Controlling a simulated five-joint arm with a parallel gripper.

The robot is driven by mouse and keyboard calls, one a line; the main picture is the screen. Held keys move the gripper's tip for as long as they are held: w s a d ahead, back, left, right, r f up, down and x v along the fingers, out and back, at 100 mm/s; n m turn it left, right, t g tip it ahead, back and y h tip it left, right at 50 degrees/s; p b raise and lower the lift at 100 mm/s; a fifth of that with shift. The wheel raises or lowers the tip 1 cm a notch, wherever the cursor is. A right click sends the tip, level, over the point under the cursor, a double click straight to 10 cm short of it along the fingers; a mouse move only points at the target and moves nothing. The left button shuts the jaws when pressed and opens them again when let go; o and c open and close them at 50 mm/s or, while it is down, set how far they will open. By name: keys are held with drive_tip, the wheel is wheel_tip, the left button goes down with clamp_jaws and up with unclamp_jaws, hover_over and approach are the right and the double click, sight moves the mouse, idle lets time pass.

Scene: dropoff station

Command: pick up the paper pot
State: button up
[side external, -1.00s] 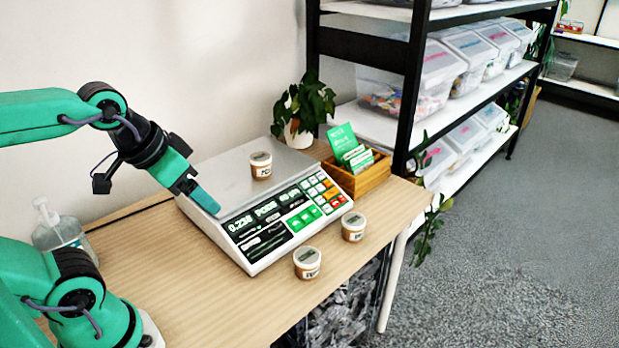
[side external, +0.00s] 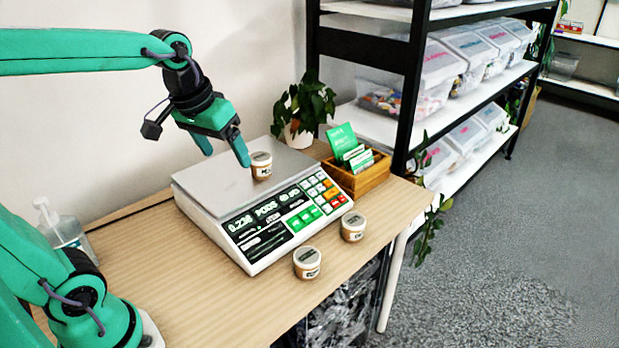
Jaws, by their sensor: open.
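Three small tan pots with lids and white labels are in view. One pot (side external: 262,168) stands upright on the scale's metal plate. A second pot (side external: 307,265) stands on the table in front of the scale. A third pot (side external: 353,228) stands on the table near the scale's right front corner. The labels are too small to read surely, so I cannot tell which is the paper pot. My green gripper (side external: 226,158) is open and empty over the scale plate. Its right fingertip is just left of the pot on the scale; I cannot tell whether they touch.
The scale (side external: 205,188) has a lit display and a keypad. A wooden box of cards (side external: 372,178) and a potted plant (side external: 302,110) stand behind it to the right. A clear bottle (side external: 62,230) is at the left. The table front (side external: 200,290) is clear.

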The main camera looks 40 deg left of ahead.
drive_tip(key=w+a+f+n+g, duration=0.25)
drive_tip(key=w+a, duration=0.35)
drive_tip(key=w, duration=0.5)
drive_tip(key=n+g, duration=0.1)
drive_tip(key=n, duration=0.3)
hover_over(260, 156)
drive_tip(key=shift+m, duration=0.25)
drive_tip(key=f, duration=0.5)
drive_tip(key=shift+s+d+f, duration=0.15)
drive_tip(key=shift+d+f, duration=0.1)
drive_tip(key=shift+d, duration=0.05)
drive_tip(key=shift+w+a+f+g, duration=0.25)
drive_tip(key=shift+a+f, duration=0.05)
drive_tip(key=shift+f, duration=0.1)
drive_tip(key=shift+s+f, duration=0.1)
drive_tip(key=shift+f, duration=3.8)
drive_tip(key=c, duration=1.3)
drive_tip(key=shift+r, duration=0.2)
